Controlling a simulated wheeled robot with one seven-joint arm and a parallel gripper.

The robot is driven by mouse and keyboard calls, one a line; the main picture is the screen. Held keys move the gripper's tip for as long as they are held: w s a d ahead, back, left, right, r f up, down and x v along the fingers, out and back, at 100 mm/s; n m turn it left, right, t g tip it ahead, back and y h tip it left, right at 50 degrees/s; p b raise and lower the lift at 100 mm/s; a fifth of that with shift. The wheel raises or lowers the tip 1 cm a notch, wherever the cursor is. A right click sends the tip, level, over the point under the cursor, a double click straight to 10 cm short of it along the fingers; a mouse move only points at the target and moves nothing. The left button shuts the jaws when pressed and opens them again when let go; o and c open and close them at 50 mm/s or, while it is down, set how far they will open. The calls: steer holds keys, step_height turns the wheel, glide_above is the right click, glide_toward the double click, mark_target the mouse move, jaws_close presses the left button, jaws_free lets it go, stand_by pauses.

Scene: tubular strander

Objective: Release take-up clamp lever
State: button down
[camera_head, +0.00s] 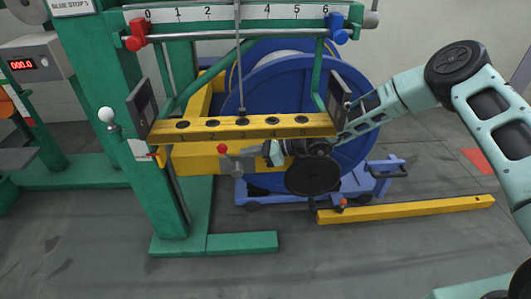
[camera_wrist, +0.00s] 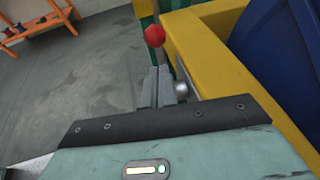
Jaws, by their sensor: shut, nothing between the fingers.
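The clamp lever has a red ball knob (camera_head: 223,149) and a grey metal part below it, at the front of the yellow beam. In the wrist view the red knob (camera_wrist: 154,36) stands just beyond the fingertips, with a shiny rounded metal end (camera_wrist: 181,89) lower right. My gripper (camera_head: 247,151) reaches in from the right, in front of the yellow beam and close to the lever. Its fingers also show in the wrist view (camera_wrist: 161,72), shut with nothing between them. I cannot tell whether they touch the lever. My wrist hides part of the beam.
A numbered yellow guide bar (camera_head: 242,127) runs just above my gripper. A blue reel (camera_head: 285,100) stands behind. A green column (camera_head: 150,170) with a white ball knob (camera_head: 106,114) is at left. A yellow floor bar (camera_head: 405,209) lies at right. The front floor is mostly clear.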

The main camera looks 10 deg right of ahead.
mark_target(227, 155)
steer(key=shift+b+x, duration=0.55)
steer(key=shift+x, duration=1.35)
steer(key=shift+a+r, duration=0.1)
steer(key=shift+a+r+h+p, duration=0.2)
steer(key=shift+a+h+p, duration=0.2)
steer(key=shift+p, duration=0.7)
steer(key=shift+a, duration=0.2)
steer(key=shift+a+f, duration=0.25)
steer(key=shift+f, duration=0.05)
steer(key=shift+d+r+p, duration=0.1)
steer(key=shift+p, duration=0.2)
